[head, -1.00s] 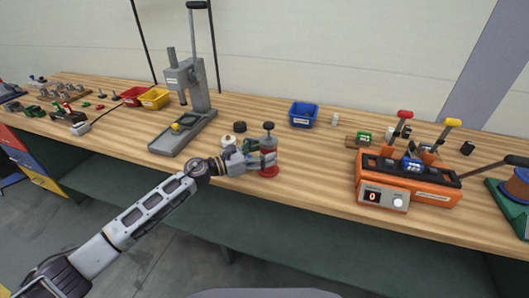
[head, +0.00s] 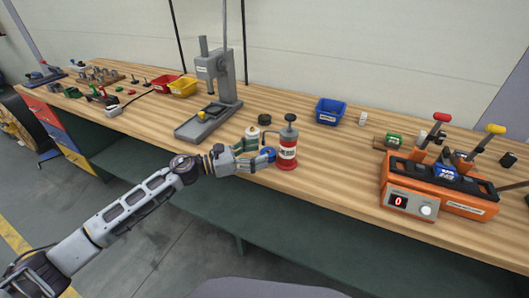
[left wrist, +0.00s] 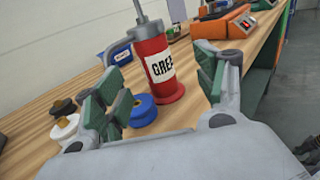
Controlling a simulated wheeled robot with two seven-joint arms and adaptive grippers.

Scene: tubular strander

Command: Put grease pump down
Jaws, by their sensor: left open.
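The grease pump (head: 288,150) is a red cylinder with a white label, a grey cap and a black-topped plunger. It stands upright on the wooden workbench near its front edge. My left gripper (head: 262,152) is open and empty, just left of the pump in the head view. In the left wrist view the pump (left wrist: 159,68) stands beyond the green-padded fingers, with a gap between it and them. My right gripper is not in view.
A blue spool (left wrist: 143,110) sits beside the pump, partly hidden by a finger. White (left wrist: 65,127) and black (left wrist: 63,107) spools stand close by. A grey press (head: 217,85) is behind left, a blue bin (head: 330,112) behind, and an orange machine (head: 435,190) to the right.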

